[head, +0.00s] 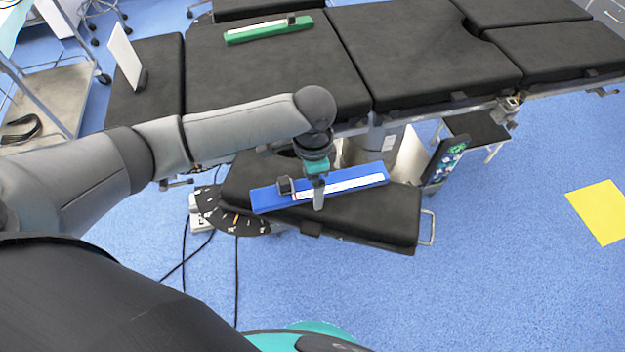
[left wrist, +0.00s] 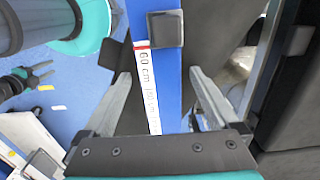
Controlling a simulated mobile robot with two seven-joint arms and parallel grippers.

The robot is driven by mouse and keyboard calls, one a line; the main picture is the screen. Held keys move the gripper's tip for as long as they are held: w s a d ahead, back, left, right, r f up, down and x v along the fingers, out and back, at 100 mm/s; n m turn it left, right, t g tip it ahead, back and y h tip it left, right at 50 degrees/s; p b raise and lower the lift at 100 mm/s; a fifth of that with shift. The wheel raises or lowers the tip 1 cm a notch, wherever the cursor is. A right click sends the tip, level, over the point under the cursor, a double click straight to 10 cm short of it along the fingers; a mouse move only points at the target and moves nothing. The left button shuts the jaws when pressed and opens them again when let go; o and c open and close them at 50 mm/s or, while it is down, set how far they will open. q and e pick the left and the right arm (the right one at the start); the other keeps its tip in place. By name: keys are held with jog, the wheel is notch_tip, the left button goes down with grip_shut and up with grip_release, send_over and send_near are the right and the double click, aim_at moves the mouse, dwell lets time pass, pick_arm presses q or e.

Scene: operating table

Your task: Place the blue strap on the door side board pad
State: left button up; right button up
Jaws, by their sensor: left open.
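The blue strap (head: 266,201), a long flat blue bar with a white printed label and a dark square buckle, lies across the black padded board (head: 385,222) on the near side of the operating table. In the head view, my left gripper (head: 318,196) is over the strap's middle, pointing down. The left wrist view shows its two fingers (left wrist: 158,78) apart, one on each side of the strap (left wrist: 172,85), with the buckle ahead of them. The gripper is open; I cannot tell whether a finger touches the strap. A small dark gripper, apparently my right one (left wrist: 38,74), shows at the left of that view.
The black operating table (head: 420,55) runs behind the board, with a green strap (head: 270,30) on its top. A dark panel with coloured marks (head: 443,160) stands right of the board. A yellow sheet (head: 600,212) lies on the open blue floor.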

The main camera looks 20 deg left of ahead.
pick_arm(q)
notch_tip(320, 180, up, 12)
jog(key=p, duration=0.3)
jog(key=shift+r+p, duration=0.15)
jog(key=shift+p, duration=0.15)
